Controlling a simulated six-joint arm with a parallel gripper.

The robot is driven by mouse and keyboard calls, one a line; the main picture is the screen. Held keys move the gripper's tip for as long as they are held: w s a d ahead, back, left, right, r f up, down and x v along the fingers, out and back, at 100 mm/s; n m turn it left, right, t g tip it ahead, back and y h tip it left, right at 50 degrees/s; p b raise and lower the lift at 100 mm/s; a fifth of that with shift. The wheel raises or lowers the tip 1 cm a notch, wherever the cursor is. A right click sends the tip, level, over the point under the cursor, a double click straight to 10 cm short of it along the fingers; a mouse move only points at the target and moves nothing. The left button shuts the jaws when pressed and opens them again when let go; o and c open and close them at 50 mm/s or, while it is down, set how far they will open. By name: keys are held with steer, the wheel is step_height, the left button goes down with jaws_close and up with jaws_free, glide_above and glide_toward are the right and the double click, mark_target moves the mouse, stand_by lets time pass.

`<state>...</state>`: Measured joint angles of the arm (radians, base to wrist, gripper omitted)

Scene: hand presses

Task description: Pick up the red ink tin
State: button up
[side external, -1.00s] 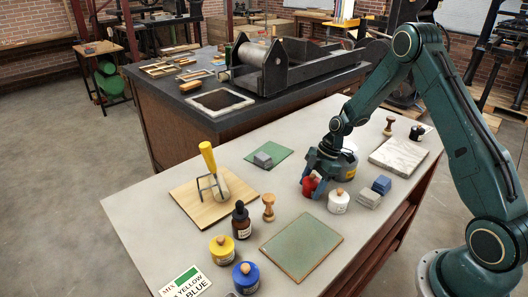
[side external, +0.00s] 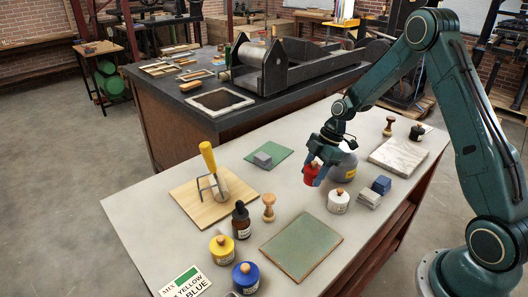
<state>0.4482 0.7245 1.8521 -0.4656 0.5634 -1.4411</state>
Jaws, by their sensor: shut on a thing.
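The red ink tin (side external: 311,174) is between the fingers of my gripper (side external: 318,172), above the pale table. My gripper is shut on the tin, and its fingers hide part of it. The tin looks roughly upright. A white tin (side external: 338,201) with a wooden knob stands on the table just below and to the right of it.
Grey and blue blocks (side external: 370,198) stand right of the white tin, and a marble slab (side external: 398,156) lies behind them. A round grey thing (side external: 345,168) is partly hidden behind my gripper. Yellow (side external: 222,249) and blue (side external: 246,279) tins stand at the front. Bare table lies left of my gripper.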

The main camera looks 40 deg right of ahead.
step_height(320, 180, up, 15)
stand_by(0.4)
steer(key=shift+d, duration=0.1)
stand_by(0.4)
